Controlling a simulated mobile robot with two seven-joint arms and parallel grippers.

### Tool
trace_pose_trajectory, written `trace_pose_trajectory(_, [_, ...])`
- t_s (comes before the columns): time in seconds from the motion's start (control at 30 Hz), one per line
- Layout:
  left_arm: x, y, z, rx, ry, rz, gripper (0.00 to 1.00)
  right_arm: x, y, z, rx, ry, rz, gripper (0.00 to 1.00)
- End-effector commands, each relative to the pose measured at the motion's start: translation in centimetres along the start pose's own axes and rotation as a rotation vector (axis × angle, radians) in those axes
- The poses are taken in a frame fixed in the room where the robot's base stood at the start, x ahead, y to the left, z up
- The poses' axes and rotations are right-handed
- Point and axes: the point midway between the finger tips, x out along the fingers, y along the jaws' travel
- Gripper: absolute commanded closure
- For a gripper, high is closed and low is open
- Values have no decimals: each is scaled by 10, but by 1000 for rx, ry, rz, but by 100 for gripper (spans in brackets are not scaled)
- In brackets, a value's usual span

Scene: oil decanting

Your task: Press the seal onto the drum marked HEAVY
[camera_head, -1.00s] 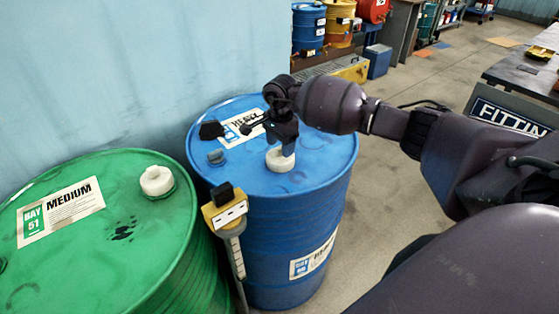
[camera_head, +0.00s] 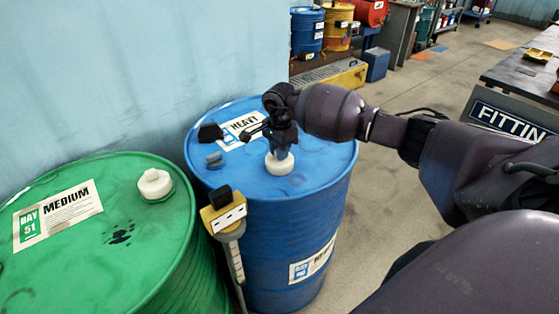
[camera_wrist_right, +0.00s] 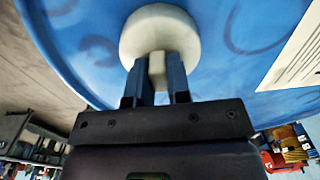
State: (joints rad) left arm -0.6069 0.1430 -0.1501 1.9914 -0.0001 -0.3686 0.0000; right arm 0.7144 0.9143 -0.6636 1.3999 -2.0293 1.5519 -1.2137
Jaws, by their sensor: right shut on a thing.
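The blue drum marked HEAVY (camera_head: 296,222) stands beside the wall. A white round seal (camera_head: 280,165) is at the near part of its top. My right gripper (camera_head: 281,152) reaches down from above and is shut on the seal's raised grip. The right wrist view shows both fingers (camera_wrist_right: 158,80) on either side of that grip, with the seal (camera_wrist_right: 160,30) against the blue lid. I cannot tell whether the seal is fully seated, as its underside is hidden. My left gripper is not in view.
A green drum marked MEDIUM (camera_head: 100,235) with its own white seal (camera_head: 155,184) stands close on the left. A yellow-headed post (camera_head: 223,212) rises in front between the drums. A dark workbench (camera_head: 520,85) is at the right. Open floor (camera_head: 400,200) lies right of the blue drum.

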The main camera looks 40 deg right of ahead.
Motion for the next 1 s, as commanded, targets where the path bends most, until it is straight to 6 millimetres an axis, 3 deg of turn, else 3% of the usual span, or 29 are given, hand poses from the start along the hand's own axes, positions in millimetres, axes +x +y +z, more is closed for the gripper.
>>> trace_pose_trajectory(0.27, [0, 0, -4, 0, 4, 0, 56, -5, 0, 0, 0, 0, -2, 100])
trace_pose_trajectory(1.0, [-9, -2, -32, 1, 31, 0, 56, -53, 0, 0, 0, 1, -2, 100])
